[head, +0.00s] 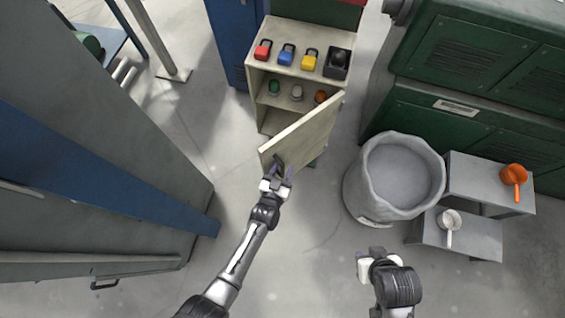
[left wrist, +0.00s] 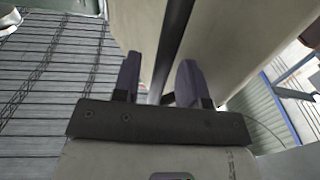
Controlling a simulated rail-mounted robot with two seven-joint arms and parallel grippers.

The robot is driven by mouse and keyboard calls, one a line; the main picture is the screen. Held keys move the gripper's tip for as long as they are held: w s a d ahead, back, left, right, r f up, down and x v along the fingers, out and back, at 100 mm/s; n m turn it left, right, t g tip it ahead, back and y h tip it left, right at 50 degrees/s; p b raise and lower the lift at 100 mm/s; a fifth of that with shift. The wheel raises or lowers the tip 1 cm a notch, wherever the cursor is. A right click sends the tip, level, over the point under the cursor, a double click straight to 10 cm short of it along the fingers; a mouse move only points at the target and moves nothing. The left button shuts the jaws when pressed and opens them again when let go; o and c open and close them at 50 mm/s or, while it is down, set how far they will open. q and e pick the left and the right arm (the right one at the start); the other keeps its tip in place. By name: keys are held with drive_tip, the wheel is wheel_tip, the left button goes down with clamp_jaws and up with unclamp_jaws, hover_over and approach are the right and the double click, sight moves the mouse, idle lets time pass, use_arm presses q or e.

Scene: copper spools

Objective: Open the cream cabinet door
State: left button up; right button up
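The cream cabinet (head: 258,98) stands at the top middle of the head view, with its cream door (head: 305,130) swung well open on the right side. My left gripper (head: 277,168) is at the door's free lower-left edge. In the left wrist view, its two dark fingers (left wrist: 160,80) are apart, with the cream door (left wrist: 235,40) and a dark strip close beyond them. Whether either finger touches the door, I cannot tell. My right gripper (head: 368,262) hangs low over the floor, away from the cabinet; its fingertips are unclear.
Red (head: 263,49), blue (head: 287,54) and yellow (head: 309,58) padlocks sit on the cabinet top. Its shelf holds several spools, one green (head: 274,87). A grey bin (head: 362,205) and grey steps (head: 470,240) stand right of the door. Floor left of it is clear.

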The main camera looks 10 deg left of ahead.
use_arm(q)
drive_tip(key=shift+s, duration=0.1)
drive_tip(key=p+v, duration=0.1)
drive_tip(key=v, duration=1.2)
drive_tip(key=shift+s, duration=0.25)
drive_tip(key=shift+a, duration=0.1)
drive_tip(key=shift+c, duration=0.4)
